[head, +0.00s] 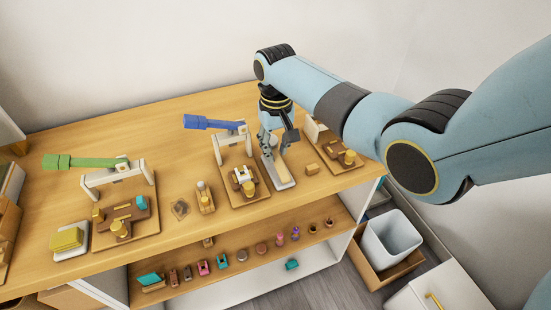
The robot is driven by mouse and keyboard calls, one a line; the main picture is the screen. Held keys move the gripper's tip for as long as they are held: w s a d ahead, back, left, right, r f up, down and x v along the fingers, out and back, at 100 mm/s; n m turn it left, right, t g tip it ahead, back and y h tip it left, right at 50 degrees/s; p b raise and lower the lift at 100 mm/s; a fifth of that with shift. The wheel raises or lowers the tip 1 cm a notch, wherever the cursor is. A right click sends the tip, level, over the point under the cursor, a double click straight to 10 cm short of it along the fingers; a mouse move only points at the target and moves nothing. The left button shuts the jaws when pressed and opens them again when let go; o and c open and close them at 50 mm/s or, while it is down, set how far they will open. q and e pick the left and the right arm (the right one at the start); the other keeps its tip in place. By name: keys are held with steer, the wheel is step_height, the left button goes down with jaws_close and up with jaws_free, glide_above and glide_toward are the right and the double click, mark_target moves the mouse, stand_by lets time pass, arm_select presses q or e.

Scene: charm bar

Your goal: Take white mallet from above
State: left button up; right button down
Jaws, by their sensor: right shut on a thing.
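My right gripper (277,147) points down over the right part of the wooden bench and is shut. A pale piece (284,147) shows at its fingers and appears to be part of the white mallet. The gripper and wrist hide most of the mallet, so its head and tilt cannot be made out. A narrow pale tray (284,184) lies just below the fingers. A blue mallet (198,122) rests on a white stand left of the gripper. A green mallet (60,161) rests on another stand at the far left. My left gripper is out of view.
Boards with brass and brown parts stand under the mallets, including a right board (369,167) close to the gripper. A lower shelf (190,290) holds several small items. A white bin (393,238) stands at the right.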

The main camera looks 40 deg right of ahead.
mark_target(276, 154)
steer(key=shift+r+p, duration=1.65)
steer(key=shift+r, duration=0.9)
